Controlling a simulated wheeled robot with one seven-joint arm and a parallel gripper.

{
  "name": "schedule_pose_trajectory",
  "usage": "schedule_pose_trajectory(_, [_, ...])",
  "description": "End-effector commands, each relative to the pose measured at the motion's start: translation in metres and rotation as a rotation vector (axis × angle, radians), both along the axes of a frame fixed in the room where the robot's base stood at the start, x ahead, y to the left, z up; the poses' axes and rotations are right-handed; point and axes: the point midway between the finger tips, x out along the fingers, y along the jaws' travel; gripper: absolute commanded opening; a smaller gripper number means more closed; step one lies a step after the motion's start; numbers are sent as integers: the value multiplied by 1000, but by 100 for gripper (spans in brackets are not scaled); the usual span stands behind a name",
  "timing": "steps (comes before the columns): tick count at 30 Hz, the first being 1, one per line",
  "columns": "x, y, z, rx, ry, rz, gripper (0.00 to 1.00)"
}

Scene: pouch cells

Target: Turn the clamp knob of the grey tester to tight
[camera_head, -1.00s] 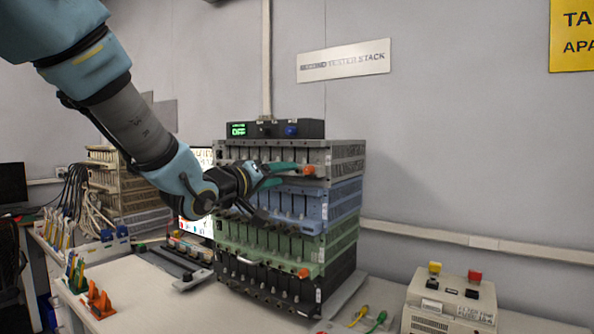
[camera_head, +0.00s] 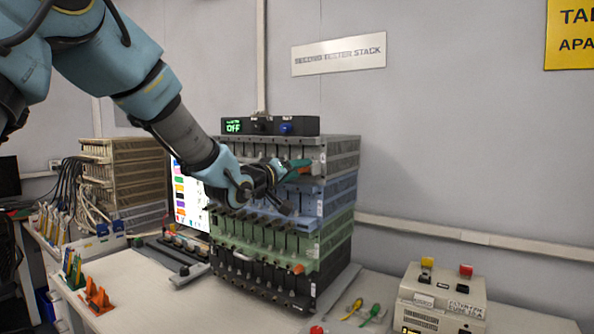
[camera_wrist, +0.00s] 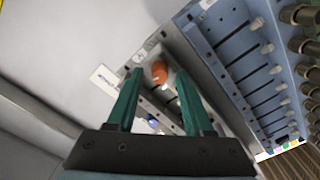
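The grey tester (camera_head: 338,155) is the top unit of the stack in the head view. Its orange clamp knob (camera_wrist: 159,72) shows in the wrist view, in line with the space between my two green fingertips. My gripper (camera_wrist: 159,78) is open, with a gap on each side of the knob. I cannot tell how deep the fingertips reach around it.
Blue (camera_head: 338,192), green (camera_head: 335,232) and black (camera_head: 330,278) testers sit below. The black one has an orange knob (camera_head: 298,269). A black box (camera_head: 268,126) reading OFF sits on top. A beige button box (camera_head: 440,300) stands right. Orange stands (camera_head: 98,298) are front left.

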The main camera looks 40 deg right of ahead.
Motion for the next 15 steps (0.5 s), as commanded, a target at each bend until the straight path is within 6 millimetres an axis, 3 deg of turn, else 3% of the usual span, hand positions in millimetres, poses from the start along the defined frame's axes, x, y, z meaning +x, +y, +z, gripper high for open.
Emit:
schedule_pose_trajectory(2, [0, 0, 0, 0, 0, 0, 42])
schedule_pose_trajectory(13, [0, 0, 0, 0, 0, 0, 0])
schedule_pose_trajectory(15, [0, 0, 0, 0, 0, 0, 0])
